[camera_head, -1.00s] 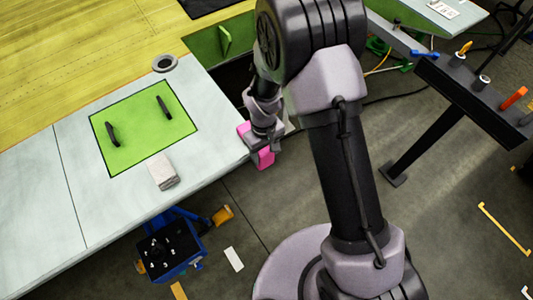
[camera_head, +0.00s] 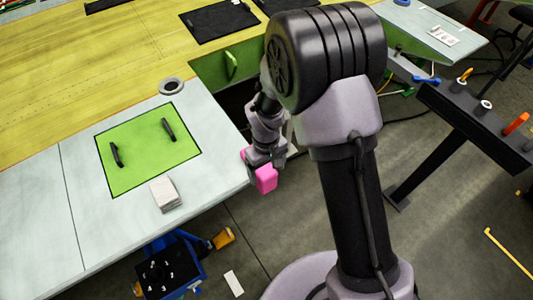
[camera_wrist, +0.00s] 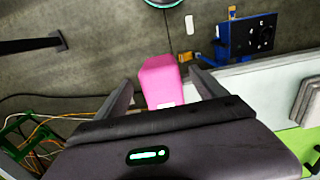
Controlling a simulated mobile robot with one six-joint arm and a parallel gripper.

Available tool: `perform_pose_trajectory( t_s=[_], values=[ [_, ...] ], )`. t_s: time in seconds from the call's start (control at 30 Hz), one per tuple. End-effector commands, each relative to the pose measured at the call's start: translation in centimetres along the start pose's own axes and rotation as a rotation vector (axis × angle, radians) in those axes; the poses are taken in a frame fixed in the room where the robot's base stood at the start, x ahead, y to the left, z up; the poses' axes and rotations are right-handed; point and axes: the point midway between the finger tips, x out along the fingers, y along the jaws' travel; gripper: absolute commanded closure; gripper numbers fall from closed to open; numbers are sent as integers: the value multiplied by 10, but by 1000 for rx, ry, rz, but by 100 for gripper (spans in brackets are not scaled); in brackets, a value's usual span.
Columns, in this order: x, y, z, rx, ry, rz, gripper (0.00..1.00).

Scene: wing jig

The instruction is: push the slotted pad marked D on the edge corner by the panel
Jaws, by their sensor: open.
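A pink pad (camera_head: 266,179) is at the near right corner of the pale wing surface (camera_head: 222,160), partly covered by my gripper (camera_head: 264,158). In the wrist view the pad (camera_wrist: 158,78) appears between the two spread fingers of my gripper (camera_wrist: 160,84). My gripper is open, with a finger on either side of the pad; I cannot tell whether they touch it. A small pale mark shows on the pad, but no letter is readable. The slot and how far the pad sits on the edge are hidden.
A green panel (camera_head: 140,165) with two dark handles and a pale block (camera_head: 165,194) lie on the wing surface. A blue cart (camera_head: 170,268) stands below the near edge. A dark tool rail (camera_head: 480,118) is at right, with open floor between.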

Motion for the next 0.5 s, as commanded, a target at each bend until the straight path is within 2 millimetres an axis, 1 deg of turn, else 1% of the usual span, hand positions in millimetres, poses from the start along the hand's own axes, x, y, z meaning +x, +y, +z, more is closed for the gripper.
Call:
perform_pose_trajectory(
  t_s=[0.03, 0.2, 0.3, 0.4, 0.5],
  values=[
    [-16, 0, -2, 0, 6, 1, 19],
    [-70, 0, -1, 0, 6, 1, 19],
    [-100, 0, -1, -1, 5, 1, 19],
    [-122, 0, -1, 0, 4, 1, 19],
    [-134, 0, 0, -1, 2, 0, 19]
  ],
)
